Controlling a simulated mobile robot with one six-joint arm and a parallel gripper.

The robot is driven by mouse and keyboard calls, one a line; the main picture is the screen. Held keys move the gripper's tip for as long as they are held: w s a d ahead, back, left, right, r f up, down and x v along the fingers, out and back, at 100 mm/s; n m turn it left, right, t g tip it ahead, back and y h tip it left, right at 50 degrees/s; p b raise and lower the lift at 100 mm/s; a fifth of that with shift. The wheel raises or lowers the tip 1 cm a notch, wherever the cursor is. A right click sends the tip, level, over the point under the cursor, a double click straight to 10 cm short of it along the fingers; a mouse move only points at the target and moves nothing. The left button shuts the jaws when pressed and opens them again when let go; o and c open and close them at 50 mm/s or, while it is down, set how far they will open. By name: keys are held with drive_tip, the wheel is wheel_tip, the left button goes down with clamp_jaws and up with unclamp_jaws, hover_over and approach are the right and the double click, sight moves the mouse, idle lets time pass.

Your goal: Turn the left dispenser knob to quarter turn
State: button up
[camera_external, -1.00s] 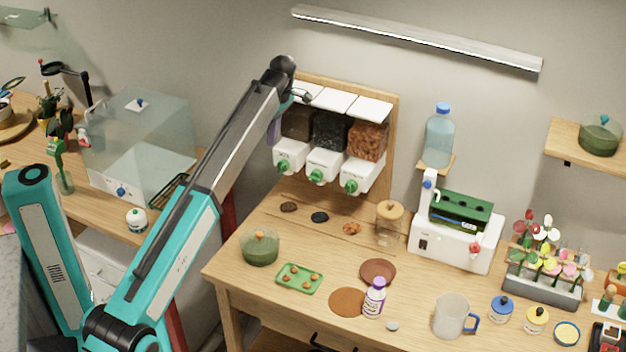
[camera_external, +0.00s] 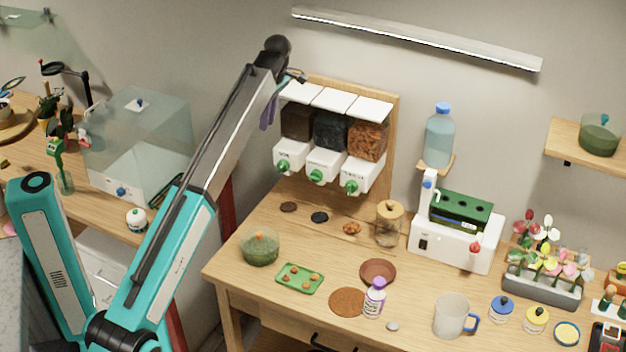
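The left dispenser (camera_external: 291,154) is the leftmost of three white-fronted bins on a wooden backboard, filled with dark brown material. Its green knob (camera_external: 284,168) sits low on the white front; its exact angle is too small to tell. The middle knob (camera_external: 316,175) and right knob (camera_external: 351,187) are also green. My arm reaches up from the lower left, and its dark wrist end (camera_external: 277,50) is above and left of the left dispenser, apart from the knob. My gripper (camera_external: 296,76) shows only as a small dark part beside the wrist; its fingers are too small to read.
Below the dispensers lie small dark piles (camera_external: 320,217) and a corked jar (camera_external: 389,222). A green bowl (camera_external: 260,246) and green tray (camera_external: 299,278) are on the wooden table (camera_external: 228,270). A glass case (camera_external: 140,145) stands left of my arm. A lamp bar (camera_external: 420,39) is above.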

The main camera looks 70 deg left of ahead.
drive_tip(key=o, duration=0.6)
drive_tip(key=shift+d+f+b, duration=0.1)
drive_tip(key=shift+f+b, duration=0.5)
drive_tip(key=s+d+f+m+t+y+b, duration=0.15)
drive_tip(key=f+m+t+y+b, duration=0.35)
drive_tip(key=b, duration=0.7)
drive_tip(key=d+f+m+t+y+b, duration=0.1)
drive_tip(key=d+f+t+y+b, duration=0.15)
drive_tip(key=f+b, duration=0.65)
drive_tip(key=s+d+f+m+t+y+b, duration=0.2)
drive_tip(key=s+d+m+t+y+b, duration=0.2)
drive_tip(key=d+b, duration=0.5)
drive_tip(key=s+t+y+b, duration=0.1)
drive_tip(key=b, duration=0.7)
drive_tip(key=shift+s+d+f+m+b, duration=0.15)
drive_tip(key=shift+s+d+m+b, duration=0.15)
drive_tip(key=shift+d+b, duration=0.1)
drive_tip(key=shift+a+t+p, duration=0.1)
drive_tip(key=shift+t+p, duration=0.15)
drive_tip(key=shift+p, duration=0.05)
